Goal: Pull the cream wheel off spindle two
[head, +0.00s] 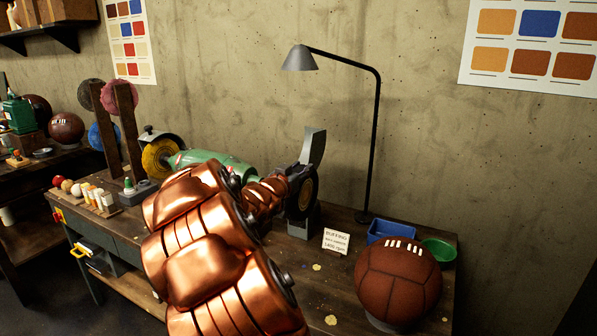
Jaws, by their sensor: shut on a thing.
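A green buffing machine (212,160) stands on the bench with a yellow wheel (157,158) on its left end. At its right end is a round wheel (308,194), its face mostly in shadow with a tan tone at the edge; I take it as the cream wheel. A grey guard (312,147) rises behind it. My gripper (292,184) is shut on this wheel, reaching in from the left. My copper arm hides the right spindle and most of the fingers, so I cannot tell whether the wheel is still on the spindle.
A small white sign (336,241), a blue tray (391,231), a green dish (439,250) and a brown leather ball (398,281) stand to the right. A black lamp (374,140) stands behind.

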